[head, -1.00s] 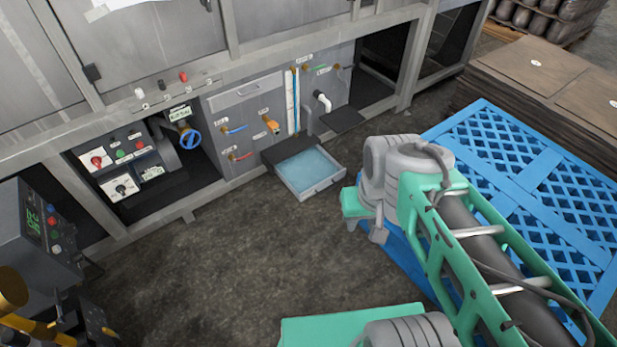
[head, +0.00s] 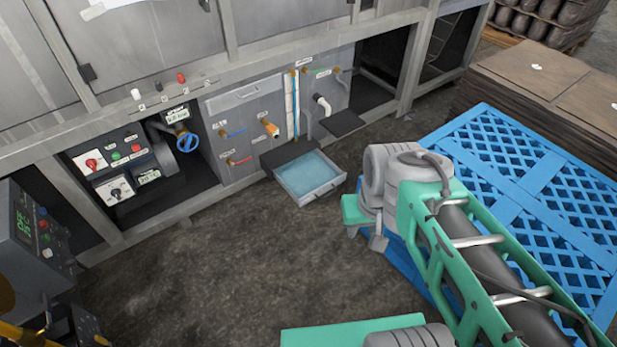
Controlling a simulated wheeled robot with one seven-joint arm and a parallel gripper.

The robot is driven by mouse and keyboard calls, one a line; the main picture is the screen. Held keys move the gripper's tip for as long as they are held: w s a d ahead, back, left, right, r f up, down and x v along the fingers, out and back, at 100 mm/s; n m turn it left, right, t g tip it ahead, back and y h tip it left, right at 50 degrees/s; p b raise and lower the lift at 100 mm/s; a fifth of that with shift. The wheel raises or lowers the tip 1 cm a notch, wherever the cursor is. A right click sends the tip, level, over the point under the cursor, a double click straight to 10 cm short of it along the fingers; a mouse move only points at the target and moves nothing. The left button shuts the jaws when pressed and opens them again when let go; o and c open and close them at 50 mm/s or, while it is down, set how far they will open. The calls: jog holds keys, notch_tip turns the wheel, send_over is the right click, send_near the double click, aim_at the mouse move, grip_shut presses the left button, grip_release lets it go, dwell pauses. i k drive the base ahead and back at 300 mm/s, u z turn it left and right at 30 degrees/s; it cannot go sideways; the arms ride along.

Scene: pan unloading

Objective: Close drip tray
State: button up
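The drip tray (head: 328,196) is a grey metal drawer pulled out low at the front of the machine, near the middle of the head view. It holds pale blue liquid, and a small handle shows on its front face. Its back end meets a dark housing (head: 283,156) under the panel with valves. My gripper is not in view. My green and grey arm fills the lower right, and its visible links stand to the right of the tray, apart from it in the picture.
A blue lattice pallet (head: 510,165) lies to the right, with stacked brown sheets (head: 560,95) behind it. A control box (head: 30,235) stands at the left edge. A valve with a blue wheel (head: 187,142) sits in the machine's left opening. The floor before the tray is clear.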

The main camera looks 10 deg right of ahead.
aim_at(306, 179)
jog(key=u, duration=0.5)
jog(key=i, duration=0.75)
jog(key=u, duration=0.45)
